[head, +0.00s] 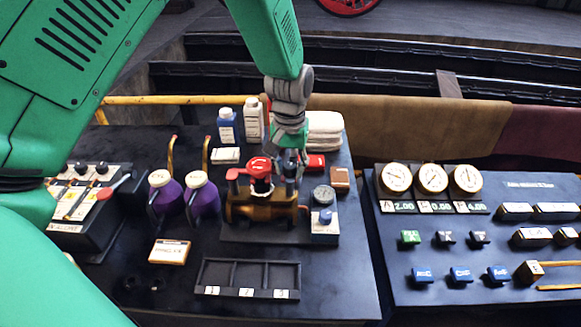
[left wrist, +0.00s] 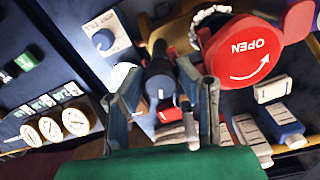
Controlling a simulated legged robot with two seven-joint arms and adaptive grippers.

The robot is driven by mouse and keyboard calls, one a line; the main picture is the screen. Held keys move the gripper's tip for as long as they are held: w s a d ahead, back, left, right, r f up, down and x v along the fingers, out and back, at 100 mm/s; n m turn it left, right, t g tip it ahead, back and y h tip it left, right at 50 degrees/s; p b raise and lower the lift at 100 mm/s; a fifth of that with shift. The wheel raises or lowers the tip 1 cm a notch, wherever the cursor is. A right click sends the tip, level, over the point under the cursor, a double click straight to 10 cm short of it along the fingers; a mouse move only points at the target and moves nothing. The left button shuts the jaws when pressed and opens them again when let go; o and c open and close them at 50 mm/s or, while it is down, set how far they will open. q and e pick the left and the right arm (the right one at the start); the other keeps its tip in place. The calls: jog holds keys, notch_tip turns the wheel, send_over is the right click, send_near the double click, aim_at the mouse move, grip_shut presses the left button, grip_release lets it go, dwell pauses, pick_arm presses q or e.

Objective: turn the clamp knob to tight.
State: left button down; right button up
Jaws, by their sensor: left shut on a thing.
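My left gripper (head: 291,172) reaches down over the right end of the brass valve body (head: 262,208). In the left wrist view its two fingers (left wrist: 160,75) are closed around a dark round knob (left wrist: 161,88) with a white pointer mark, which I take for the clamp knob. In the head view the fingers mostly hide this knob. Beside it is the red handwheel (head: 260,168), marked OPEN with an arrow in the left wrist view (left wrist: 250,50). I cannot read any tight mark. My right gripper is not in view.
A small blue knob on a white plate (head: 325,232) and a gauge (head: 323,194) stand right of the valve. Purple jugs (head: 203,196) stand to the left, bottles (head: 253,120) and folded white cloths (head: 325,128) behind. A compartment tray (head: 248,292) lies in front. A gauge panel (head: 470,250) is at right.

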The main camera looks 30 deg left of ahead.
aim_at(290, 165)
pick_arm(q)
jog(key=shift+w+r, duration=0.1)
jog(key=shift+w, duration=0.1)
jog(key=c, duration=1.5)
grip_release()
notch_tip(290, 165, up, 12)
jog(key=shift+w+f, duration=0.1)
jog(key=shift+f, duration=0.05)
